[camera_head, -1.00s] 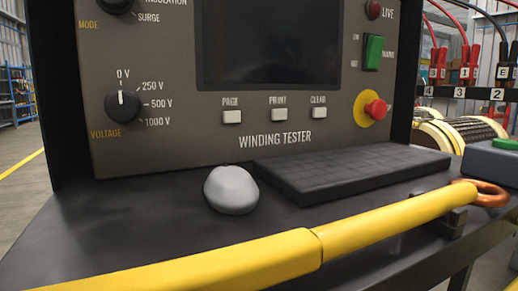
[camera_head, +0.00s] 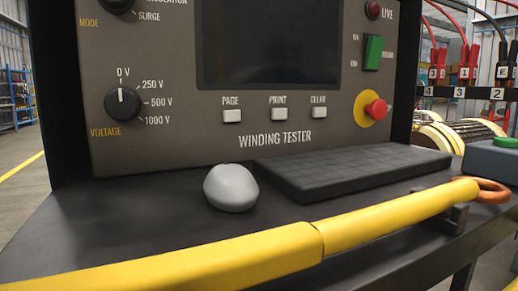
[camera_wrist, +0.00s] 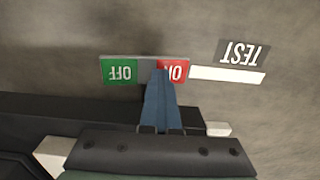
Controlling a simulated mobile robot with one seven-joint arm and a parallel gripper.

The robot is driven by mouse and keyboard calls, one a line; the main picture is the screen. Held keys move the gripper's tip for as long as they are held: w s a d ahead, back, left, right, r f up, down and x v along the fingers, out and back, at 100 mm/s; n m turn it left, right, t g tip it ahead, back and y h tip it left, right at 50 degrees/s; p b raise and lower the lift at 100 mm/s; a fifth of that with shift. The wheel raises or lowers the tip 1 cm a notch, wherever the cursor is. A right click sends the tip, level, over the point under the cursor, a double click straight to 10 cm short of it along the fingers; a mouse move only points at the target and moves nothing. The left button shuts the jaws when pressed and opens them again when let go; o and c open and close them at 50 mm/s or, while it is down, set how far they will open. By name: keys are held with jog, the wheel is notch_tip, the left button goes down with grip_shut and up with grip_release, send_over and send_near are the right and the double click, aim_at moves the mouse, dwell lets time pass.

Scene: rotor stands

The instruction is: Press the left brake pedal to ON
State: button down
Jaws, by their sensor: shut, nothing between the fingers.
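In the wrist view, a small plate (camera_wrist: 145,58) carries a green OFF part (camera_wrist: 121,72) and a red ON part (camera_wrist: 177,71). Their lettering is upside down. I cannot tell whether this plate is the left brake pedal itself. My gripper (camera_wrist: 160,73) has slim blue fingers, shut and empty. The fingertips overlap the left edge of the red ON part and the grey middle in the picture. I cannot tell whether they touch it. The head view shows neither my gripper nor a pedal.
A TEST label (camera_wrist: 242,53) and a white strip (camera_wrist: 226,75) lie right of the plate. In the head view, a winding tester (camera_head: 185,150) stands behind a mouse (camera_head: 230,188) and keyboard (camera_head: 350,171). A yellow bar (camera_head: 385,220) crosses the table's front.

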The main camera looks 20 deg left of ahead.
notch_tip(320, 180, up, 7)
jog(key=p, duration=0.8)
dwell(0.5)
